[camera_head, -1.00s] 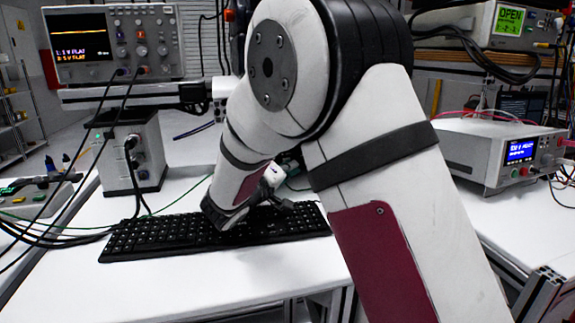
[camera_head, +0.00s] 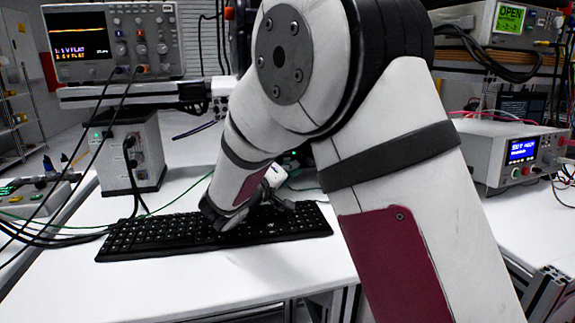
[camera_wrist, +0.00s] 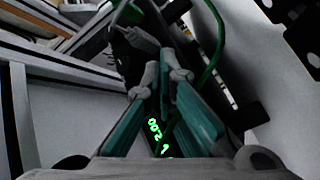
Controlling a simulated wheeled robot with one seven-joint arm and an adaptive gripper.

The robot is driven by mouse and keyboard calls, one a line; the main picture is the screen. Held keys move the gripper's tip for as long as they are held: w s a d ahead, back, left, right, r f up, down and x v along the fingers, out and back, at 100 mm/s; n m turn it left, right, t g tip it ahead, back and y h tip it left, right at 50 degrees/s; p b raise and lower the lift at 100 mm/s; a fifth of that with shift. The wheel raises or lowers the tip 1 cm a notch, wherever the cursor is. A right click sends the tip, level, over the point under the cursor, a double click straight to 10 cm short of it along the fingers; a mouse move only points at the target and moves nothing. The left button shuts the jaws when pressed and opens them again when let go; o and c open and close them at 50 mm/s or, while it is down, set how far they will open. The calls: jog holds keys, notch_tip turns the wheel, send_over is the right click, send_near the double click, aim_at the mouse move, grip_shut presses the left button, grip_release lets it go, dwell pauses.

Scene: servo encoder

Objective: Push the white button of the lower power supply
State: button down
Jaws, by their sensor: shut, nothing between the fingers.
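My gripper (camera_wrist: 163,78) shows in the wrist view with its teal and grey fingers shut and nothing held. In that view a dark panel with green lit digits (camera_wrist: 155,129) shows past and between the fingers. I cannot tell whether it is the lower power supply. In the head view my arm hides much of the middle of the bench. A white unit with a blue display (camera_head: 521,149) stands at the right, below a unit with a green display reading OPEN (camera_head: 509,19). I cannot make out a white button in either view.
A black keyboard (camera_head: 150,237) lies on the white bench (camera_head: 215,280) under my forearm. An oscilloscope (camera_head: 113,42) is on a shelf at the upper left, above a grey box (camera_head: 131,155). Cables run at the left, and a green cable (camera_wrist: 217,45) lies near my fingers.

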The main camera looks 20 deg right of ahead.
jog(key=shift+s+r+b, duration=0.15)
jog(key=shift+s+b, duration=0.15)
jog(key=shift+s, duration=0.7)
jog(key=shift+s+r+b, duration=0.2)
jog(key=shift+s+b, duration=0.05)
jog(key=shift+s, duration=0.75)
jog(key=shift+s+r+b, duration=0.15)
jog(key=shift+s+b, duration=0.15)
jog(key=shift+s, duration=0.7)
